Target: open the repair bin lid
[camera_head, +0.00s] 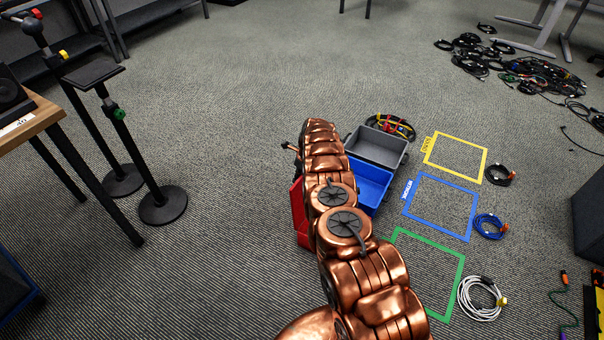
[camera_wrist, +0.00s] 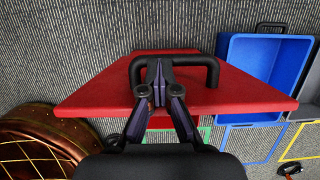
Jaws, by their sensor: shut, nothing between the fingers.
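The red lid (camera_wrist: 100,92) of a red bin fills the middle of the wrist view, with a black bar handle (camera_wrist: 212,74) on it. My gripper (camera_wrist: 158,64) is shut and empty, its fingertips overlapping the left part of the handle bar. I cannot tell whether they touch it. Part of the bin's red body shows below the lid's lower edge. In the head view, the red bin (camera_head: 303,238) shows only as a strip left of my copper arm, which hides most of it and my gripper. The lid's exact tilt is unclear.
A blue bin (camera_head: 374,181) and a grey bin (camera_head: 381,146) stand open beside the red one. Yellow, blue and green floor outlines with coiled cables lie to the right. Black stands (camera_head: 163,206) and a wooden table are at left. Carpet between is clear.

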